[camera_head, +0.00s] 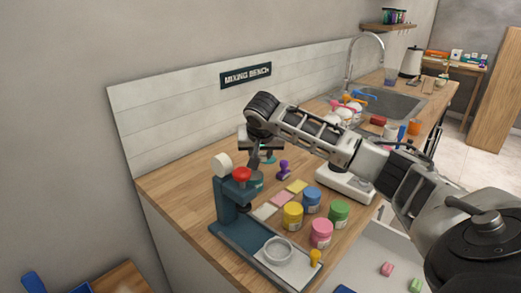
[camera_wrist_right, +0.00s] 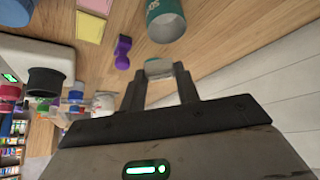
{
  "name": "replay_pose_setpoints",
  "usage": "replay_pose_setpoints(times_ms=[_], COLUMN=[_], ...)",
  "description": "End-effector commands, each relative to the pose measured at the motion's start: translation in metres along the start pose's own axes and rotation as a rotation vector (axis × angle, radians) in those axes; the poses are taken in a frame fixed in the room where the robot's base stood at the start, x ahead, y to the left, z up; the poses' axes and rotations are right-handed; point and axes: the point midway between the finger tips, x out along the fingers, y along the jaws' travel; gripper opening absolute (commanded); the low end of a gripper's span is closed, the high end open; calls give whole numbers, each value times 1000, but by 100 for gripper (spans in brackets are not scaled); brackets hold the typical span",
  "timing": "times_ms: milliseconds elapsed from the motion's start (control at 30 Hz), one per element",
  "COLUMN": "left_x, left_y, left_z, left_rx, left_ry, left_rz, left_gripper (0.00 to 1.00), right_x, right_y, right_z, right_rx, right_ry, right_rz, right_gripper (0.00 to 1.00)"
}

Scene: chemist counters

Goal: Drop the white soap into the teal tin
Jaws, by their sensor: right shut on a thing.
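My right gripper (camera_head: 266,156) hangs over the back part of the mixing bench, behind the press; it also shows in the right wrist view (camera_wrist_right: 160,78). It is shut on the white soap (camera_wrist_right: 158,68), a small pale block between the fingertips. The teal tin (camera_wrist_right: 166,10), with pale lettering and an open mouth, stands just beyond the soap in the right wrist view. In the head view the tin (camera_head: 257,180) is partly hidden behind the press's red knob, and I cannot make out the soap. My left gripper is not in view.
A dark blue press (camera_head: 226,203) stands in front of the tin. A purple stamp (camera_head: 284,170) stands near it. Yellow (camera_head: 292,216), blue, green and pink jars stand on the right. A white scale (camera_head: 345,184) sits under my right arm. A wall (camera_head: 170,120) closes the back.

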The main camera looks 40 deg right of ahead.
Motion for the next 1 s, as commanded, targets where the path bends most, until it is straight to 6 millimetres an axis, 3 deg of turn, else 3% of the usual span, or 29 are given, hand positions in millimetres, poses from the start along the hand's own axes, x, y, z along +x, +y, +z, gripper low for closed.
replay_pose_setpoints(times_ms=[67, 100, 167, 567, 767, 1000], left_x=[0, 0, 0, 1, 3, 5], left_y=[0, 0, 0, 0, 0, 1], left_z=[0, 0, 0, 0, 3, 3], left_rx=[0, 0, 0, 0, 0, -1], left_ry=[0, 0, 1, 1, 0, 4], left_rz=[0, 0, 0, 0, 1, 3], left_gripper=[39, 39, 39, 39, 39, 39], right_x=[0, 0, 0, -9, -46, -105], right_y=[0, 0, 0, 0, -1, -1], right_z=[0, 0, 0, -1, -1, -1], right_rx=[0, 0, 0, 0, 0, 0], right_ry=[0, 0, 0, 2, 4, 5], right_rz=[0, 0, 0, -2, -4, -4], right_gripper=[10, 43, 57, 57, 57, 57])
